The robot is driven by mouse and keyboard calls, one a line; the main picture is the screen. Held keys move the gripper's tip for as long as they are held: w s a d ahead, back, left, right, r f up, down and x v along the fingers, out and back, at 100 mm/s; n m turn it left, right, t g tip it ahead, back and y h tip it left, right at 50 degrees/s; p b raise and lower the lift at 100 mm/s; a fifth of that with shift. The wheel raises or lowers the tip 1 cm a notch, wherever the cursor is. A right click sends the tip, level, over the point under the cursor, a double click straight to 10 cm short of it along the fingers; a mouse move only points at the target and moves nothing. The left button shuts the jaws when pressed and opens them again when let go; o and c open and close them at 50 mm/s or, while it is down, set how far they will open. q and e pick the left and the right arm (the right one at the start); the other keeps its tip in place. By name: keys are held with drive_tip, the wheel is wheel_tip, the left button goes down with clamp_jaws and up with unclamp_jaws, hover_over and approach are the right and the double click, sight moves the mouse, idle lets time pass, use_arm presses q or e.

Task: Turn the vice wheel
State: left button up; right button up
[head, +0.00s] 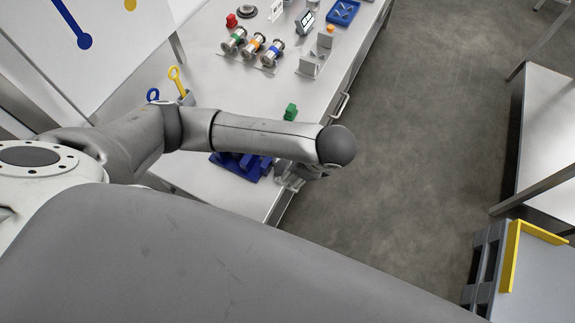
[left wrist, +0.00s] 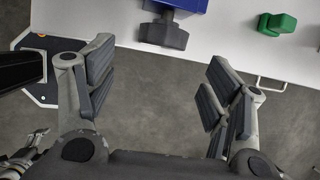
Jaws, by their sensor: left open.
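The blue vice (head: 238,166) sits on the near end of the white workbench, partly hidden under my left arm in the head view. In the left wrist view its blue body (left wrist: 178,4) is cut off at the top edge. A dark grey wheel (left wrist: 163,36) sticks out from it past the bench edge. My left gripper (head: 290,178) is just off that edge by the vice, mostly hidden by my wrist. In the left wrist view my left gripper (left wrist: 160,88) is open and empty. The wheel shows above the gap between its fingers, apart from them.
A green object (head: 290,112) stands on the bench near the vice; a bench handle (head: 340,106) sticks out from the edge. Metal spools (head: 252,46) and a blue tray (head: 343,12) are farther back.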

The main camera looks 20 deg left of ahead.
sight(279, 167)
use_arm(q)
drive_tip(key=p+x, duration=0.1)
drive_tip(key=x, duration=0.5)
drive_tip(key=shift+w+a+f, duration=0.1)
drive_tip(key=shift+a+f, duration=0.05)
drive_tip(key=c, duration=1)
drive_tip(key=shift+t, duration=0.4)
drive_tip(key=o, duration=1)
